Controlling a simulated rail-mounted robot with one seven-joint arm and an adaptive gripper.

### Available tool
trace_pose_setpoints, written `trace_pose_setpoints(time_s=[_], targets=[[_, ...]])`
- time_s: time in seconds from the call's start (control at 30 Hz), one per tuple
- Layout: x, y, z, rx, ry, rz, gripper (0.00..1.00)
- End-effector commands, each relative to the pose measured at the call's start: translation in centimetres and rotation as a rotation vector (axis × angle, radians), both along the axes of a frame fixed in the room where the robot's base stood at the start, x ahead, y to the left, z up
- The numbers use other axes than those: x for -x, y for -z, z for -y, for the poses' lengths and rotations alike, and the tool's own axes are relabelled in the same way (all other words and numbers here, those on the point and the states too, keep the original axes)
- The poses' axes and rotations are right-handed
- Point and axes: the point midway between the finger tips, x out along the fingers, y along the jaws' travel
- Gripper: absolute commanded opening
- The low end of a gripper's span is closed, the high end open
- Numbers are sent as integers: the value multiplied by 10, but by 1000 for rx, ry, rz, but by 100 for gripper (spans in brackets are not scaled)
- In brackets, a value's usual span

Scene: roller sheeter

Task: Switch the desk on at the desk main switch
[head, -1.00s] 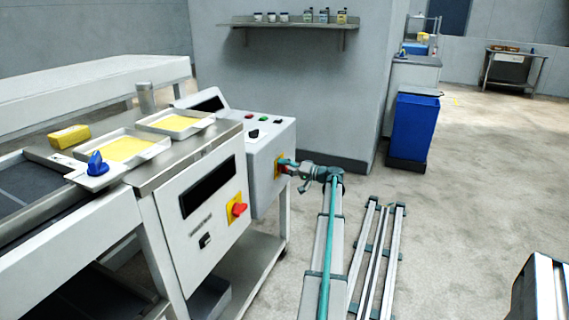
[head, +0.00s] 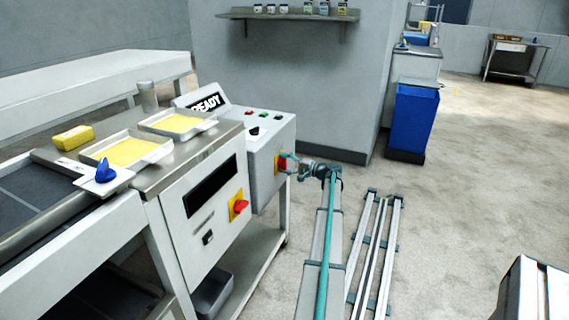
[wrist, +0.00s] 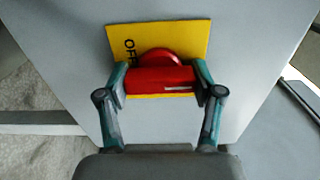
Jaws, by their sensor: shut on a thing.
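The desk main switch is a red rotary knob (wrist: 160,78) on a yellow plate (wrist: 190,38) on the side of the control desk (head: 262,175). The word beginning "OF" shows on the plate in the wrist view. My gripper (wrist: 160,82) is shut on the red knob, with one finger at each end of its bar. The knob's bar lies crosswise in the wrist view. In the head view my gripper (head: 290,162) reaches the desk's right side and partly hides the switch.
A second red knob on a yellow plate (head: 239,206) is on the front panel of the neighbouring machine. Yellow-filled trays (head: 128,152), a yellow block (head: 73,137) and a blue knob (head: 105,171) are on top. Floor rails (head: 375,250) lie to the right.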

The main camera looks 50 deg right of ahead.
Motion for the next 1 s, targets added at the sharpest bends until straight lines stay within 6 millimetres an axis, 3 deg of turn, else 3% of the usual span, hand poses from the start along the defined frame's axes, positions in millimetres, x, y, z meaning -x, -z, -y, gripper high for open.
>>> trace_pose_setpoints(time_s=[0.27,0.3,0.43,0.8,1.0], targets=[[0,0,-1,-5,-1,0,31],[0,0,-1,-5,-1,0,69],[0,0,0,-4,-1,0,91],[2,0,0,-2,0,0,92],[20,0,5,-2,2,0,92]])
